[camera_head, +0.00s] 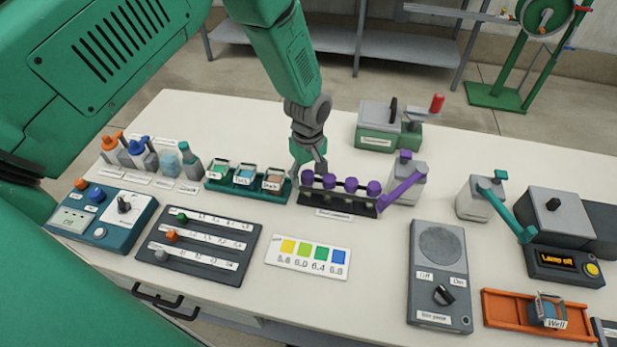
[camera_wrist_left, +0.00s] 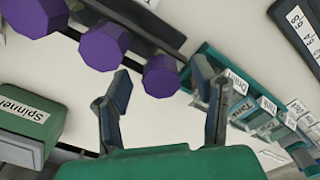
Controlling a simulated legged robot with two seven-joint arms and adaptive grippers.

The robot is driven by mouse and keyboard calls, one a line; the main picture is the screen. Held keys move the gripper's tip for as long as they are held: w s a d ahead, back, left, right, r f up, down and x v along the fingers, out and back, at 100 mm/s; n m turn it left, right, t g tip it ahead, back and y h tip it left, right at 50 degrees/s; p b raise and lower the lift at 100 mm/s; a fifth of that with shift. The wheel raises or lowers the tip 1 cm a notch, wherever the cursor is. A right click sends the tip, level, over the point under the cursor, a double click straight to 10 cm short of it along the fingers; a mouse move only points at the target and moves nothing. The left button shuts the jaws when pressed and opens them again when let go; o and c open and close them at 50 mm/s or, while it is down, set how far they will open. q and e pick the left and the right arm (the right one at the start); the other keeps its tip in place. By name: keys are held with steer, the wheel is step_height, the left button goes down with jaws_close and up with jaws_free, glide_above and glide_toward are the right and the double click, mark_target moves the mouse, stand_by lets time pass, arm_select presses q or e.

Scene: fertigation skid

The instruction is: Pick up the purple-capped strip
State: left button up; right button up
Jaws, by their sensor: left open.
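The purple-capped strip (camera_head: 346,186) stands in a dark rack (camera_head: 335,205) near the middle of the bench, a row of several purple caps. In the left wrist view, purple caps (camera_wrist_left: 104,46) run from the upper left toward the middle. My left gripper (camera_head: 307,170) points down at the strip's left end, just behind it in the head view. In the wrist view its open fingers (camera_wrist_left: 165,92) stand apart, with the end cap near the gap between their tips. I see nothing held. I cannot tell whether a finger touches the cap. My right gripper is not in view.
A teal rack of labelled strips (camera_head: 245,178) stands close to the left of the gripper. A purple-handled dispenser (camera_head: 405,180) stands close to the strip's right. The green spinner (camera_head: 385,135) is behind. A colour chart (camera_head: 308,258) lies in front, with bare bench around it.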

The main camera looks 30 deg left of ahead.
arm_select(q)
steer(key=c, duration=0.9)
steer(key=shift+r, duration=0.1)
